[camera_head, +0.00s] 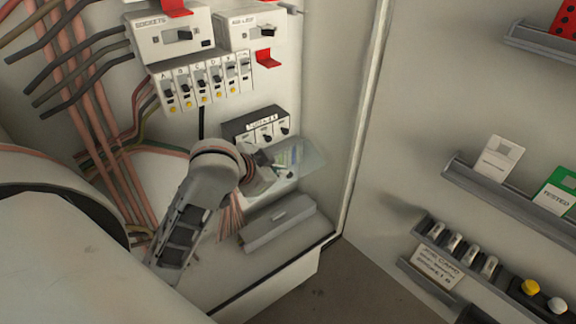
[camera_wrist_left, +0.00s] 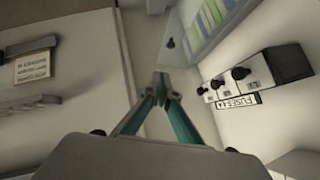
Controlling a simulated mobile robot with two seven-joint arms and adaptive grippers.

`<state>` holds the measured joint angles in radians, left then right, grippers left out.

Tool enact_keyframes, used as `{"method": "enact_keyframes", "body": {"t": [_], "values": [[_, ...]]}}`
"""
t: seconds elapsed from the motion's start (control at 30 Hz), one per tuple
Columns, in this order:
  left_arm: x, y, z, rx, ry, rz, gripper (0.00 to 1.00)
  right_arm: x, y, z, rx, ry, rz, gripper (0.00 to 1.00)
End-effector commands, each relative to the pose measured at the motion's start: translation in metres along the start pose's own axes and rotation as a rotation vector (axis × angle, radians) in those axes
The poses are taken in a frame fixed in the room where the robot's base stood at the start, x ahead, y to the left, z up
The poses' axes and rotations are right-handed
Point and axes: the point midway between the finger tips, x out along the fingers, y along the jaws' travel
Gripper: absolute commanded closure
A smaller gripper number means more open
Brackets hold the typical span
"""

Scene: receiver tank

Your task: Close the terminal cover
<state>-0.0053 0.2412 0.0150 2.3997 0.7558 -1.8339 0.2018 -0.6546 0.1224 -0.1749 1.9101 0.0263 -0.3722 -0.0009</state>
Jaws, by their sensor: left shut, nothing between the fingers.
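The terminal cover (camera_head: 304,158) is a clear flap in the head view, standing out to the right of the terminal block (camera_head: 280,184). It looks open. Colored terminals show behind and beside it. My left gripper (camera_head: 266,178) is at the left part of the block, its fingertips hard to make out there. I cannot tell whether the fingers touch the cover. My right gripper is not in view.
The dark-topped fuse block (camera_head: 262,128) sits just above the terminals. A grey trunking piece (camera_head: 278,222) lies below. Breakers (camera_head: 205,82) and red flaps (camera_head: 268,58) are higher up. Shelves with cards (camera_head: 505,190) line the right wall. Open space lies right of the cover.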

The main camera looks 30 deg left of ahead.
Motion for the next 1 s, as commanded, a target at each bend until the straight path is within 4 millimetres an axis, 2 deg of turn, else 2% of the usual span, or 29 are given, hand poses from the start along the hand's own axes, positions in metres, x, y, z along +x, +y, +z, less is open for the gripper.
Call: {"method": "enact_keyframes", "body": {"t": [0.1,0.27,0.77,1.0], "values": [[-0.012,-0.013,-0.009,0.026,-0.007,-0.015,1.0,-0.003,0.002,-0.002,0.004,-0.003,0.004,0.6],[-0.004,-0.014,-0.008,0.03,-0.013,-0.016,1.0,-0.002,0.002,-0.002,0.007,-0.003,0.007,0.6],[0.087,-0.015,-0.007,0.03,-0.013,-0.015,1.0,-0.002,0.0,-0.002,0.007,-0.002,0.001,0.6],[0.109,-0.016,0.016,0.031,-0.012,-0.016,1.0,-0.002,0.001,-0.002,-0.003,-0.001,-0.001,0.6]]}}
